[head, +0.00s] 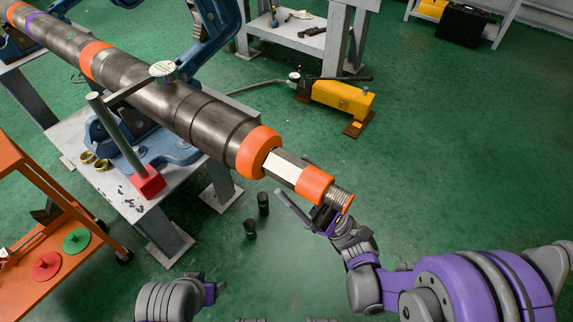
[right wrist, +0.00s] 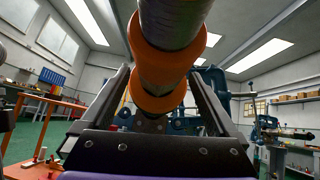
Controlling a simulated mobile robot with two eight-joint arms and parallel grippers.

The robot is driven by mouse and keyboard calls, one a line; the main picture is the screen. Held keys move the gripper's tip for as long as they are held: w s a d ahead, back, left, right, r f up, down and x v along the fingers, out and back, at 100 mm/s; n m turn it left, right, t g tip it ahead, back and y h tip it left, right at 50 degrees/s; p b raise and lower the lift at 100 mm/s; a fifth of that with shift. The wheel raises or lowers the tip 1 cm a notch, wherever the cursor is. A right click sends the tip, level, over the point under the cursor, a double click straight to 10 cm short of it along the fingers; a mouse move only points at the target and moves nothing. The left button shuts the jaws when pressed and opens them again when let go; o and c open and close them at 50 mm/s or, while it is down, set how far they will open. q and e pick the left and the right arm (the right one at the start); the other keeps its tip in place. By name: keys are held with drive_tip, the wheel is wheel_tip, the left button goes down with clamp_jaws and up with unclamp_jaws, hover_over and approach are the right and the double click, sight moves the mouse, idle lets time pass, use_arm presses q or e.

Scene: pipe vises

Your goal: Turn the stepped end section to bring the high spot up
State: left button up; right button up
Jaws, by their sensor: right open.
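A long dark steel pipe (head: 165,100) with orange bands runs from the upper left toward the middle in the head view. Its stepped end section has a bright flat-sided shaft (head: 284,167), an orange collar (head: 314,184) and a threaded tip (head: 340,199). A dial gauge (head: 163,70) on a post with a red base (head: 148,184) reaches over the pipe. My right gripper (head: 301,206) is open just below the end section. In the right wrist view its fingers (right wrist: 157,74) stand either side of orange-banded work (right wrist: 160,72); contact is unclear. My left gripper (head: 207,288) is low, its jaws unclear.
A grey stand (head: 130,195) with a blue vise (head: 165,150) supports the pipe. An orange cart (head: 50,215) with red and green discs stands at left. A yellow pump (head: 342,97) and two dark cylinders (head: 263,203) are on the floor. Green floor at right is clear.

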sight(273, 154)
drive_tip(key=shift+x, duration=2.1)
drive_tip(key=c, duration=1.4)
drive_tip(key=shift+n+g, duration=0.4)
drive_tip(key=shift+n, duration=0.1)
